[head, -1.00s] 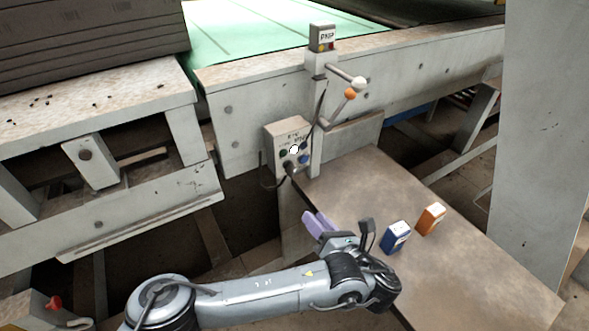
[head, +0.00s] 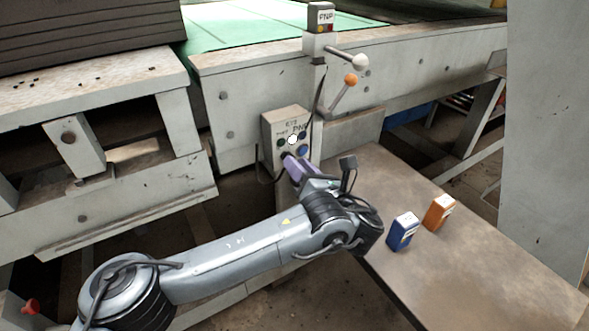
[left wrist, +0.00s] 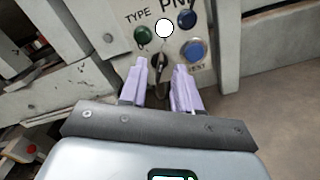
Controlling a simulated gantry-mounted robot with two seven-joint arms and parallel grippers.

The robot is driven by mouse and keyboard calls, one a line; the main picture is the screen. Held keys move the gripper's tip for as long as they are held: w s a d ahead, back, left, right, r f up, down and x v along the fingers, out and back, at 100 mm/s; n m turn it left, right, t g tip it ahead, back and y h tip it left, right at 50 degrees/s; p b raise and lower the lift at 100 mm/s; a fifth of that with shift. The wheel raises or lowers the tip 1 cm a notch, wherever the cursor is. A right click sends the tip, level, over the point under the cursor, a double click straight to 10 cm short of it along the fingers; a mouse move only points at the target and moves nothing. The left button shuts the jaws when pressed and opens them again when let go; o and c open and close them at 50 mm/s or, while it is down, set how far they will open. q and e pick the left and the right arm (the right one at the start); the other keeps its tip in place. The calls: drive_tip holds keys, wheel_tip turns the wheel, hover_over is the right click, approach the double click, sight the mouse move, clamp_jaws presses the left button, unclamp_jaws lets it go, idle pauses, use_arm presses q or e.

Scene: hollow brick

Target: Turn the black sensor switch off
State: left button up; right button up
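The grey control box (head: 271,122) stands at the edge of the brown table, on the front of the machine. Its face also shows in the left wrist view (left wrist: 206,72). The black switch (left wrist: 157,63) is a knob low on that face, between the green and blue buttons. In the head view my gripper mostly hides it. My left gripper (head: 289,162) is raised in front of the box. In the left wrist view its two lilac fingers (left wrist: 159,74) are apart, one on each side of the switch. I cannot tell whether they touch it. My right gripper is not in view.
A green button (left wrist: 143,35), a white round spot (left wrist: 165,28) and a blue button (left wrist: 193,50) sit close around the switch. Two levers with white (head: 360,62) and orange (head: 351,79) knobs stick out above. Blue (head: 402,232) and orange (head: 438,212) boxes stand on the table (head: 470,262).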

use_arm(q)
drive_tip(key=shift+b+x, duration=0.35)
drive_tip(key=shift+x, duration=0.75)
clamp_jaws()
